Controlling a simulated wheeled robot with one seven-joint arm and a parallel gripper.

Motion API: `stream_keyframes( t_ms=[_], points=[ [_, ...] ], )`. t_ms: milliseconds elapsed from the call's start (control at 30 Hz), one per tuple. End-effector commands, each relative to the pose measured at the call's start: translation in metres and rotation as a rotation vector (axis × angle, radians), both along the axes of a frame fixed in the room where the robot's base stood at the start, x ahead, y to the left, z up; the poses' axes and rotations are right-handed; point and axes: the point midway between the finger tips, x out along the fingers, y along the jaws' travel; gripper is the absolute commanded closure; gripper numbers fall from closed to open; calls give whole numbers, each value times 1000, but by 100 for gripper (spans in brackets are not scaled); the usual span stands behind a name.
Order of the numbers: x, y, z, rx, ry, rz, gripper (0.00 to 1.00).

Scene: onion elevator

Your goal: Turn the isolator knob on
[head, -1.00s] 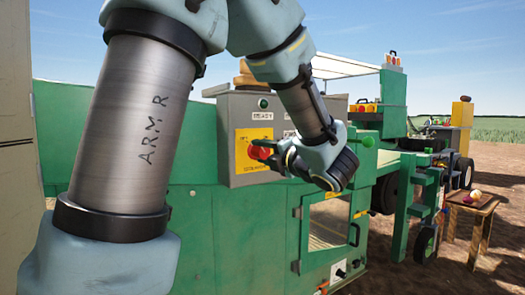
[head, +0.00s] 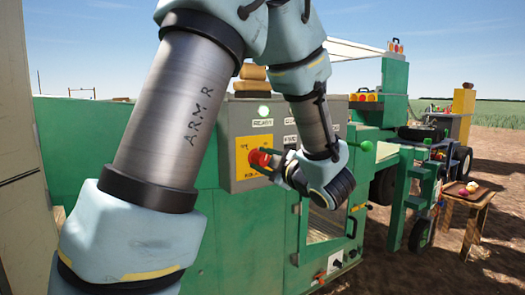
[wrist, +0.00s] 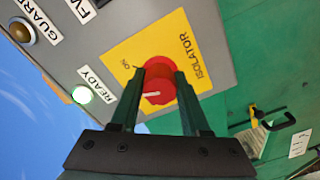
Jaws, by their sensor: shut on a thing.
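The isolator knob (head: 257,158) is red and sits on a yellow plate (head: 240,146) on the grey control box (head: 231,118). In the wrist view the knob (wrist: 160,72) lies between the two dark green fingers of my gripper (wrist: 159,78), which is shut on it. The yellow plate (wrist: 190,32) reads ON and ISOLATOR. A white mark on the knob points left in the wrist view, towards the side with the ON label.
A green machine body (head: 120,150) surrounds the box. A door with a window (head: 325,222) and a handle is below right. A small wooden table (head: 468,195) stands on bare soil at the right. An unlit amber lamp (wrist: 20,31) is on the box.

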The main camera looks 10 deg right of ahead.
Motion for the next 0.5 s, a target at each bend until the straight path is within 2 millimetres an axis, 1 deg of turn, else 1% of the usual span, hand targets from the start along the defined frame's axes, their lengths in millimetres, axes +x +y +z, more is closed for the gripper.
stream_keyframes(
  t_ms=[33, 200, 500],
  points=[
    [0, 0, 4, 42, 22, -1, 100],
    [-1, 0, 3, 174, 85, -2, 100],
    [-1, 0, 1, 346, 168, -1, 100]
  ],
)
